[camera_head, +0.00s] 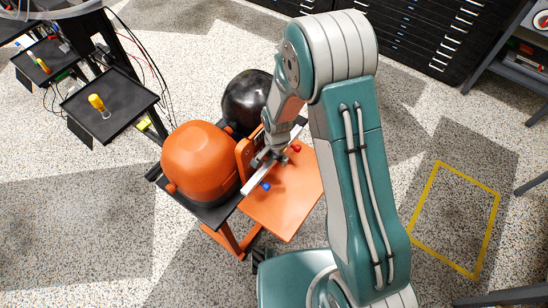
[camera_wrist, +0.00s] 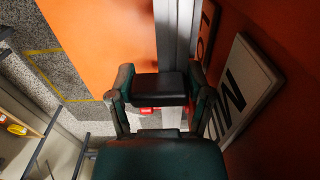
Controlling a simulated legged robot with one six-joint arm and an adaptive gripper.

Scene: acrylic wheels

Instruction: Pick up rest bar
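The rest bar (camera_head: 255,182) is a long, pale metal bar lying slanted across the front of the orange machine (camera_head: 202,160). In the wrist view the bar (camera_wrist: 175,35) runs from the top edge down behind my gripper. My gripper (camera_head: 270,158) is at the middle of the bar, over it in the head view. In the wrist view, my gripper (camera_wrist: 160,88) shows two spread side links and a dark block between them. This hides part of the bar. I cannot tell whether the fingers touch it.
An orange panel (camera_head: 290,195) lies beside the bar, with a red knob (camera_head: 296,148) and a blue knob (camera_head: 265,186) near it. A black rounded housing (camera_head: 247,100) stands behind. Lettered plates (camera_wrist: 245,88) sit close right of my gripper.

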